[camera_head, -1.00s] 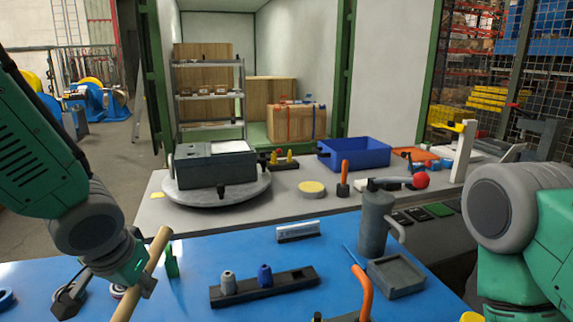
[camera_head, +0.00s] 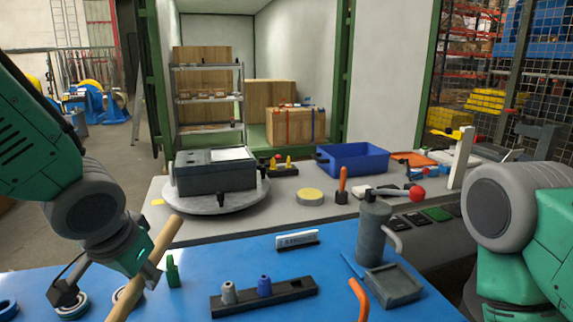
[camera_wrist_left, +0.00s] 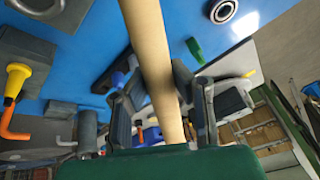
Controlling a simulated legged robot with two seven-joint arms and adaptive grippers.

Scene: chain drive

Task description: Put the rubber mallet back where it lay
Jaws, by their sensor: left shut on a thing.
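My left gripper (camera_head: 128,284) is shut on the pale wooden handle of the rubber mallet (camera_head: 160,243). The handle is tilted in the head view and runs out of the bottom edge; the mallet's head does not show. In the left wrist view the handle (camera_wrist_left: 147,40) passes between the gripper's fingers (camera_wrist_left: 165,95). It is held over the blue table top (camera_head: 225,262). My right arm is at the right edge of the head view; its gripper is out of sight.
A dark block with two pegs (camera_head: 290,290), a green upright piece (camera_head: 173,271), a grey canister (camera_head: 372,235) and a grey tray (camera_head: 394,285) stand on the blue table. Ring-shaped parts (camera_head: 72,304) lie at the left. A turntable (camera_head: 212,199) and blue bin (camera_head: 354,158) are behind.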

